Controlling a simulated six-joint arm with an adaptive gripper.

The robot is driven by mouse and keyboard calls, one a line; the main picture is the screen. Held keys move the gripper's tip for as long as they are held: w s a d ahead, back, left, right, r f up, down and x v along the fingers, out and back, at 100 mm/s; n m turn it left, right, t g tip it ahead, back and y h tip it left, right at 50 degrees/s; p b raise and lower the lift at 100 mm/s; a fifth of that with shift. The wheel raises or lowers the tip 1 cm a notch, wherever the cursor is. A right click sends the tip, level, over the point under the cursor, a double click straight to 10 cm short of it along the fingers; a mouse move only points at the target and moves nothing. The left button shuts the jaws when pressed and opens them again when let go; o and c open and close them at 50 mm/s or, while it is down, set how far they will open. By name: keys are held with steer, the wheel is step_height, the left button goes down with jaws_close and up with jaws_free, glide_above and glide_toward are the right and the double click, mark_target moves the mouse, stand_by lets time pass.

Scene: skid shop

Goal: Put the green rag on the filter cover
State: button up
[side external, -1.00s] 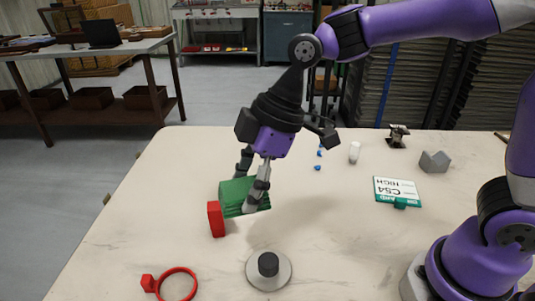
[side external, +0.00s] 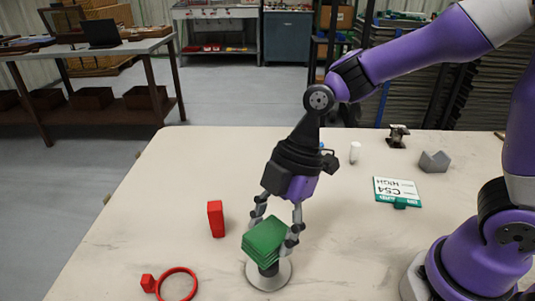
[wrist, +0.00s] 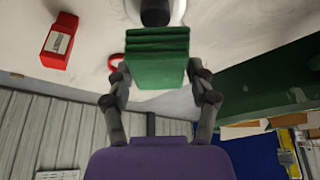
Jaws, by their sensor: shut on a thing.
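The green rag (side external: 265,238), a folded stack of layers, is held between the fingers of my gripper (side external: 274,228). It also shows in the wrist view (wrist: 158,55), between the fingertips of my gripper (wrist: 158,80). The filter cover, which I take to be the pale round disc (side external: 283,279) with a dark knob (side external: 269,270), is under the rag in the side view. The rag hides part of the knob and disc. In the wrist view the dark knob (wrist: 155,12) shows just beyond the rag. I cannot tell whether the rag touches the knob.
A red block (side external: 216,219) stands left of the rag. A red ring with a small block (side external: 178,284) lies at the front left. A white and green sign (side external: 397,190), a grey block (side external: 434,162) and a white cylinder (side external: 354,152) are farther back right.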

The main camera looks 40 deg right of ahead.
mark_target(271, 243)
steer(key=shift+w+d+f, duration=0.15)
steer(key=shift+w+f, duration=0.05)
steer(key=shift+f, duration=1.95)
steer(key=o, duration=1)
steer(key=shift+f, duration=0.15)
steer(key=shift+o, duration=0.2)
steer(key=v, duration=1.3)
steer(key=s+d+m+t+h, duration=0.2)
steer(key=d+m, duration=0.3)
steer(key=m, duration=0.4)
steer(key=s+d+r+m+t+h, duration=0.1)
steer(key=s+d+m+t+h, duration=0.1)
steer(key=d+m, duration=0.3)
steer(key=m+t, duration=0.1)
steer(key=m, duration=0.3)
steer(key=shift+s+d+t+h, duration=0.2)
steer(key=shift+t+h, duration=0.1)
